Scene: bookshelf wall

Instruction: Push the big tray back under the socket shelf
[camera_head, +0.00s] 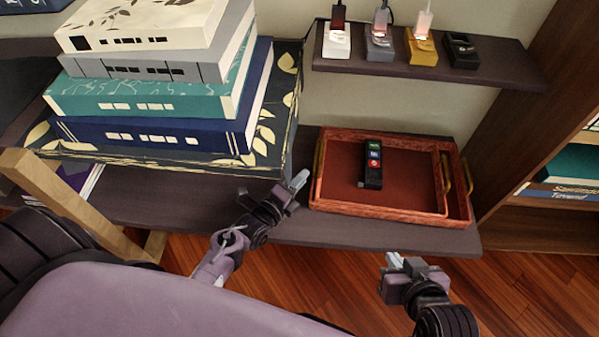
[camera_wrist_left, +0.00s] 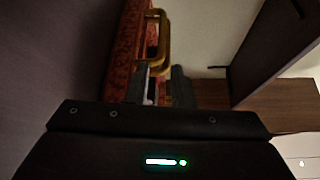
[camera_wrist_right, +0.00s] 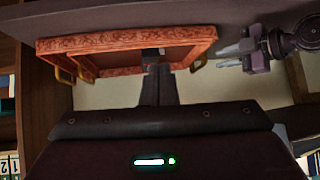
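The big red-orange tray (camera_head: 462,206) rests on the dark lower shelf board below the socket shelf (camera_head: 400,68). A smaller red tray (camera_head: 400,190) overlaps it, apparently stacked on it, and hides most of it. Brass handles show on the sides. A black device with coloured buttons (camera_head: 373,165) lies on the smaller tray. My left gripper (camera_head: 298,181) is slightly open, just left of the trays' front left corner; a brass handle (camera_wrist_left: 163,40) shows beyond its fingers. My right gripper (camera_head: 394,262) looks shut and empty, in front of the board's edge, apart from the trays.
A tall stack of large books (camera_head: 150,100) stands left of the trays on a dark leaf-patterned box (camera_head: 268,150). Several small charger-like items (camera_head: 380,45) stand on the socket shelf. A wooden bookcase side (camera_head: 520,110) rises on the right. The board front (camera_head: 400,240) is bare.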

